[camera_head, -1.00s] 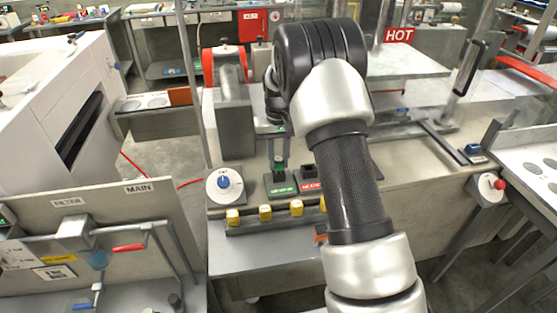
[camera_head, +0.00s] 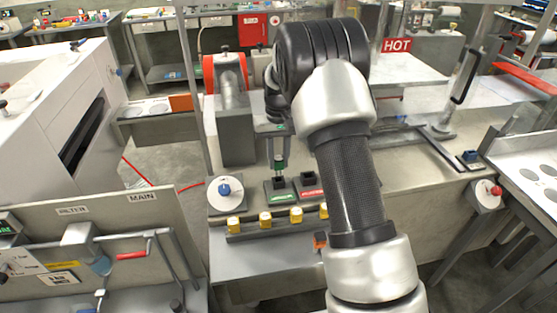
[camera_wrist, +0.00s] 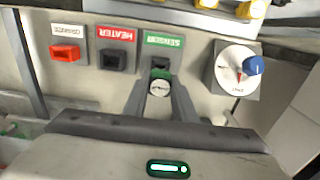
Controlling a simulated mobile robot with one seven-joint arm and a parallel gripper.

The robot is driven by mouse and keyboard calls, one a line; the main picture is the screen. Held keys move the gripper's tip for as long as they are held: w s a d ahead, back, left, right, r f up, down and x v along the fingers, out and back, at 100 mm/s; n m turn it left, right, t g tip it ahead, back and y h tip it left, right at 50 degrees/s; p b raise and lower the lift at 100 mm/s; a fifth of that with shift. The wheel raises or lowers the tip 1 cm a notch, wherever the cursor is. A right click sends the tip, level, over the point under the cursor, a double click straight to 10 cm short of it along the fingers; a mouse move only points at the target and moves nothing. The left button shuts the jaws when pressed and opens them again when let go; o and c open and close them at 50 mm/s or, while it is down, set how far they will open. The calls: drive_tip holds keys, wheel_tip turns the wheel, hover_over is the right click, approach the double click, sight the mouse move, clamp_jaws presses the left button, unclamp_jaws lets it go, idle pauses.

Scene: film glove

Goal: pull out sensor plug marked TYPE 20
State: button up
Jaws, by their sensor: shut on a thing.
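My gripper (camera_head: 279,152) is shut on a green sensor plug (camera_head: 280,166). In the wrist view the two fingers of my gripper (camera_wrist: 159,98) close around the plug (camera_wrist: 161,76), which has a round pale face. The plug is upright over the dark socket (camera_head: 278,184) with the green label, which also shows in the wrist view (camera_wrist: 160,62). I cannot tell whether the plug's lower end is clear of the socket. No TYPE 20 marking is legible.
The heater socket (camera_wrist: 113,60) with a red label is beside the sensor socket. A red plug or block (camera_wrist: 65,52) is beyond it. A dial with a blue knob (camera_head: 224,189) stands on the other side. Several yellow blocks (camera_head: 265,219) line the front rail.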

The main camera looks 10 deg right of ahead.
sight(279, 158)
drive_tip(key=shift+r, duration=0.45)
drive_tip(key=shift+r, duration=0.1)
drive_tip(key=shift+r+p, duration=1.25)
drive_tip(key=shift+r, duration=0.15)
drive_tip(key=shift+s, duration=0.1)
